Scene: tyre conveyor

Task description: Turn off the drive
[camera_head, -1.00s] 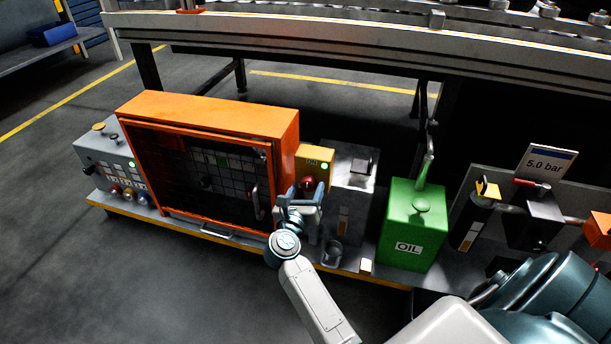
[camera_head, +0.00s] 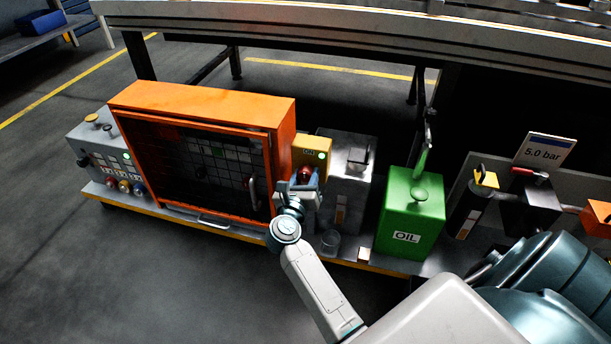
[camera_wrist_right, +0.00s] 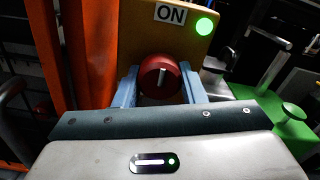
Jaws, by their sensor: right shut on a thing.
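The drive switch is a yellow box (camera_head: 312,152) beside the orange cabinet, with a lit green lamp (camera_wrist_right: 204,26) and an "ON" label (camera_wrist_right: 171,14). Its red rotary knob (camera_wrist_right: 160,76) has a pale mark that stands near upright. My right gripper (camera_head: 305,176) is at the front of the box. In the wrist view its two blue fingers (camera_wrist_right: 158,88) stand on either side of the red knob and are shut on it. The knob is partly hidden by the gripper in the head view. My left gripper is not in view.
The orange cabinet (camera_head: 205,101) with a dark door stands just left of the box. A grey control box (camera_head: 90,142) is at far left.

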